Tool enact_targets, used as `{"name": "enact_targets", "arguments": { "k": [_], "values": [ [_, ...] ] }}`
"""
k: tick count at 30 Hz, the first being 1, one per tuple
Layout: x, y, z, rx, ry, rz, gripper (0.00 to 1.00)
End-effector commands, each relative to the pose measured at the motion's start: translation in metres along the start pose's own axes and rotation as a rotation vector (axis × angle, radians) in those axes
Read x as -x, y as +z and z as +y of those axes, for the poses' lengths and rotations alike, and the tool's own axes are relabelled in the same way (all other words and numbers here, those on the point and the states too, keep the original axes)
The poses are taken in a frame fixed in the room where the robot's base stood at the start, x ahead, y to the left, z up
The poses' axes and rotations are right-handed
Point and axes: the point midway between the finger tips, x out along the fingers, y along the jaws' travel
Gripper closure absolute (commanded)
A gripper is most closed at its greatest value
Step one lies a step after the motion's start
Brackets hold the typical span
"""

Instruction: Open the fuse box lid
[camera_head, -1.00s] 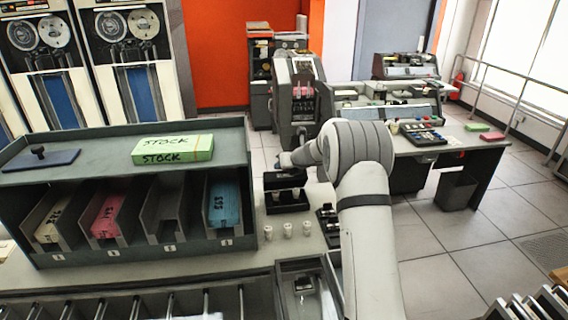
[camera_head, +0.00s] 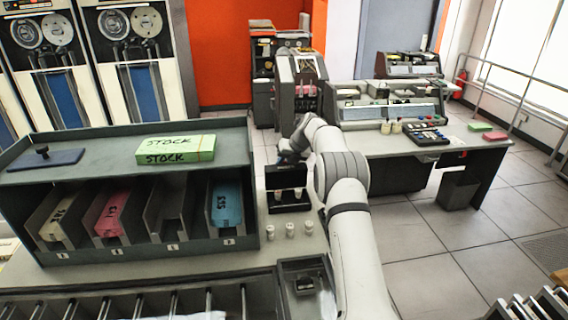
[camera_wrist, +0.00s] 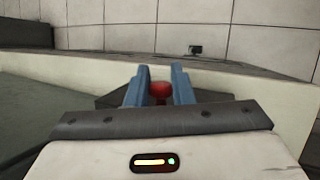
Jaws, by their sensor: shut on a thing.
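The fuse box (camera_head: 288,208) is a small dark box on the counter to the right of the card rack. Its dark lid (camera_head: 286,177) stands raised at the back, and pale fuses show in front of it. My gripper (camera_head: 287,157) is at the lid's top edge, partly hidden by my wrist. In the wrist view, my gripper's blue fingers (camera_wrist: 159,86) are shut on a red knob (camera_wrist: 160,89), with part of the dark lid beside them.
Several white fuses (camera_head: 290,230) stand on the counter in front of the box. A dark tray (camera_head: 305,283) is nearer. The card rack (camera_head: 120,258), with a green STOCK box (camera_head: 176,149) on top, stands close on the left.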

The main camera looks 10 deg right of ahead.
Motion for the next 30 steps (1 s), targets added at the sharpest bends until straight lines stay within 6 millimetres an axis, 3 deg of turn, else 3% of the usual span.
{"name": "enact_targets", "arguments": {
  "k": [18,19,26,30],
  "values": [
    [-0.0055,-0.0025,-0.0033,-0.012,-0.001,0.033,1.00],
    [-0.0056,-0.0026,-0.0034,-0.012,-0.001,0.033,0.78],
    [-0.0043,-0.0012,-0.0021,-0.011,0.000,0.029,0.60],
    [-0.0037,-0.0005,-0.0014,-0.010,0.000,0.028,0.59]
  ]
}}
